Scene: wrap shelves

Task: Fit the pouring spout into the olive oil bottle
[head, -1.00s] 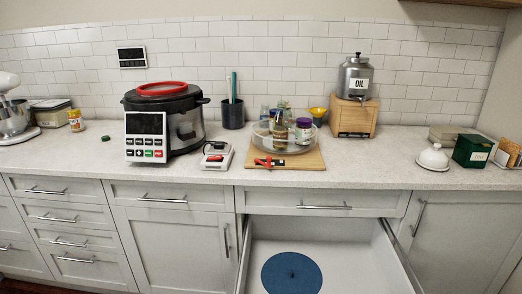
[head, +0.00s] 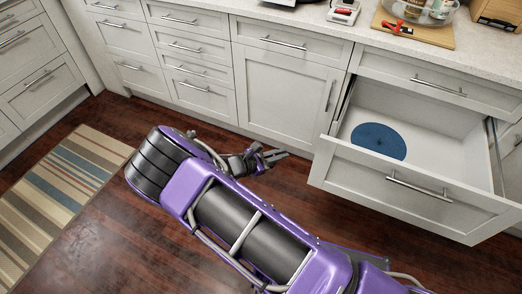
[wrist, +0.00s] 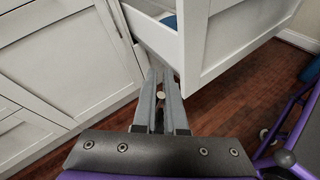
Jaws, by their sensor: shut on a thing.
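My gripper (head: 277,156) is low in front of the cabinets, left of the open drawer, in the head view. In the wrist view its two fingers (wrist: 161,78) are close together around a small pale round thing (wrist: 161,95). Most of that thing is hidden, so I cannot tell whether it is the pouring spout. I cannot pick out the olive oil bottle. Jars (head: 412,8) in a clear round tray (head: 452,20) are cut off at the top of the head view.
The open drawer (head: 425,180) juts out right of my gripper and holds a blue round mat (head: 378,141). The wrist view shows its front (wrist: 225,45) close by. A wooden board (head: 432,35) with a red-handled tool (head: 394,27) is on the counter. The wooden floor (head: 90,240) is clear beside a striped rug (head: 50,200).

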